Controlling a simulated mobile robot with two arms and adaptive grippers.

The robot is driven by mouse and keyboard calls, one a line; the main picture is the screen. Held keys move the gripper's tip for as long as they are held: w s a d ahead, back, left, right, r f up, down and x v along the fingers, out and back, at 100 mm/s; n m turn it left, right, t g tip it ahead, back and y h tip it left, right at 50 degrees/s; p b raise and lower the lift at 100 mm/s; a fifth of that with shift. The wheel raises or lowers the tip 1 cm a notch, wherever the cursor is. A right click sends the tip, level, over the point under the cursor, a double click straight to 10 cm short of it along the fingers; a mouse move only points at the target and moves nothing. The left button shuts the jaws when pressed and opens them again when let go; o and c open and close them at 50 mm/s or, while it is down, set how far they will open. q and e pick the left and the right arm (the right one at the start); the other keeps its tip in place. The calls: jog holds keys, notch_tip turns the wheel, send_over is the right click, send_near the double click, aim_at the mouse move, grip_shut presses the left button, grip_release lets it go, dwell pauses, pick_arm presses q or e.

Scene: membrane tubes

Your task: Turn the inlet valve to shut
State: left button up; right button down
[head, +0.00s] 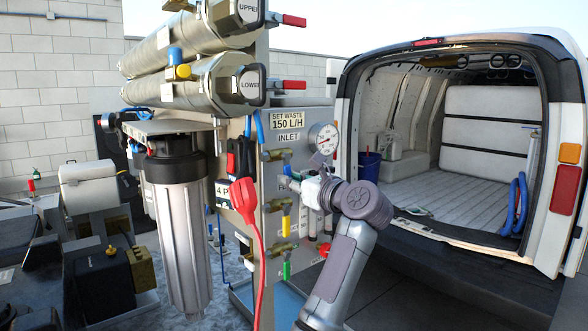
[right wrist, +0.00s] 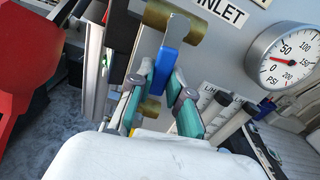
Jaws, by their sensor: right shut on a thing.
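The inlet valve is a brass valve (right wrist: 159,14) with a flat metal lever ending in a blue handle (right wrist: 166,60). In the head view the brass body (head: 272,156) sits on the panel just below the INLET label (head: 289,137). My right gripper (right wrist: 162,74) has its teal-padded fingers on either side of the blue handle's lower end and is shut on it. In the head view the right gripper (head: 288,174) reaches the panel from the right, and its wrist hides part of the panel. My left gripper is not in view.
A pressure gauge (head: 323,137) sits close to the right of the valve. Yellow-handled (head: 286,207) and green-handled (head: 286,268) valves are below. A red plug and cable (head: 245,200) hang at the left, beside a grey filter housing (head: 180,230). An open van (head: 450,190) stands behind.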

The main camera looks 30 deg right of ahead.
jog(key=shift+a+f+m+p, duration=0.1)
jog(key=shift+a+m+p, duration=0.2)
jog(key=shift+m+p, duration=0.25)
jog(key=c, duration=1.1)
grip_release()
jog(key=s, duration=0.8)
jog(key=s+d, duration=0.1)
jog(key=s, duration=0.3)
